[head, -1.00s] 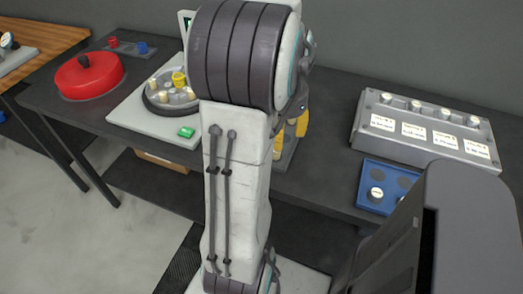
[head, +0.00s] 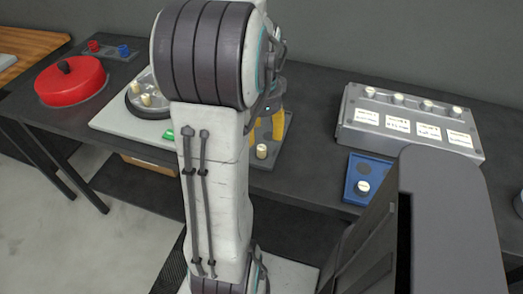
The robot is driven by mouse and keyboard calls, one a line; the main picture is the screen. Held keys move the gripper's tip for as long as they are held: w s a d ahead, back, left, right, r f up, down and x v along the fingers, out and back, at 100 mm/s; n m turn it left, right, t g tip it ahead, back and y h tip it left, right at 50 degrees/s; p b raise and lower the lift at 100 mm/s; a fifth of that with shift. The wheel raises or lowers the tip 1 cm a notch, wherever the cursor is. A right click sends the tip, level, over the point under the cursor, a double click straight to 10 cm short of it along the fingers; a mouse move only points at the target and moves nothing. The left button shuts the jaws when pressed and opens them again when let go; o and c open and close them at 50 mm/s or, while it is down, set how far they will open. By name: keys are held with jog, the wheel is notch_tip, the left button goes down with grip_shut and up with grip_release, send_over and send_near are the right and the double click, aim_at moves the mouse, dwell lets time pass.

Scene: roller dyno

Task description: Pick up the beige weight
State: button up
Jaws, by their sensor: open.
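Several small beige cylinders are in the head view, and I cannot tell which is the beige weight meant. One beige cylinder (head: 262,151) stands on a dark grey plate (head: 287,126) just right of my arm. Another (head: 363,187) is in a blue tray (head: 355,198) to the right. Others (head: 146,100) stand on a round dark dish at the left, partly hidden by my arm. My gripper (head: 266,127), with yellow fingers, is mostly hidden behind my arm. It points down over the grey plate, just behind the cylinder there in the picture. It is open, and no object shows in it.
A grey box (head: 409,142) with white labels and several beige-topped knobs stands at the right. A red round lidded thing (head: 70,80) and a small stand with red and blue pieces (head: 108,50) are at the left. The dark bench (head: 318,100) is clear between plate and box.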

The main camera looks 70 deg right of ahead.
aim_at(262, 147)
jog(key=shift+s+d+f, duration=0.1)
jog(key=shift+f, duration=3.2)
jog(key=c, duration=1)
jog(key=shift+o, duration=0.2)
